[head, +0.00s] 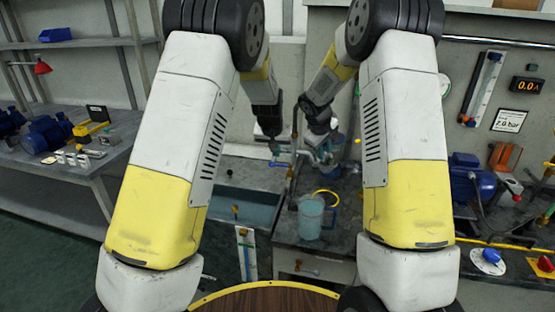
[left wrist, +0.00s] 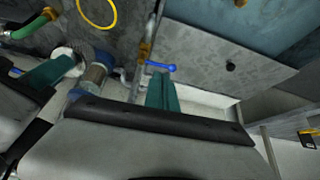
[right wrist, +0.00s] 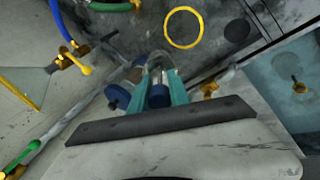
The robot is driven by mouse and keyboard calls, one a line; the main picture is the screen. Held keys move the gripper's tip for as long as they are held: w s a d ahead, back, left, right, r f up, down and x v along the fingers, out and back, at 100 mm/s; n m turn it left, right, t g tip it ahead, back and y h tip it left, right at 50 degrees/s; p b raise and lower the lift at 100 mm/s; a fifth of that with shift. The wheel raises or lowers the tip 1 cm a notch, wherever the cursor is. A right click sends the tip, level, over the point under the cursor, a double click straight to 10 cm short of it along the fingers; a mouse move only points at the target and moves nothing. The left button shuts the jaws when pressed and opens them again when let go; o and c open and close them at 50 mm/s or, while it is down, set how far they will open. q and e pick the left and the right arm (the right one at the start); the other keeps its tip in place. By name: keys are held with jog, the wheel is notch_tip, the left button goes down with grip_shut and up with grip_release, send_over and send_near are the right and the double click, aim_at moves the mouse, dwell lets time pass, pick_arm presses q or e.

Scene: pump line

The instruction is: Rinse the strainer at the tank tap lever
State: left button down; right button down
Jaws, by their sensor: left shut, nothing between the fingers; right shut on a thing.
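My left gripper (head: 275,150) is shut and empty. In the left wrist view its teal fingertips (left wrist: 161,78) are close to the blue tap lever (left wrist: 160,66) on a pipe with a brass fitting; I cannot tell whether they touch it. My right gripper (right wrist: 160,82) is shut on the strainer (right wrist: 132,78), a small cylinder with blue ends and a mesh-like middle. The strainer also shows in the left wrist view (left wrist: 96,75), beside the pipe. In the head view the gripper tips and strainer are small and partly hidden.
A clear bluish jug (head: 311,217) and a yellow ring (head: 326,197) are on the dark counter. A blue pump (head: 472,178) stands at right. Green and blue hoses with brass fittings lie near the right gripper.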

pick_arm(q)
jog(key=v, duration=0.4)
jog(key=t, duration=0.2)
send_near(281, 166)
jog(key=a+x, duration=0.1)
jog(key=x, duration=0.5)
jog(key=shift+w+a+f+h, duration=0.2)
jog(key=shift+w+f+h, duration=0.05)
jog(key=shift+w+h, duration=0.05)
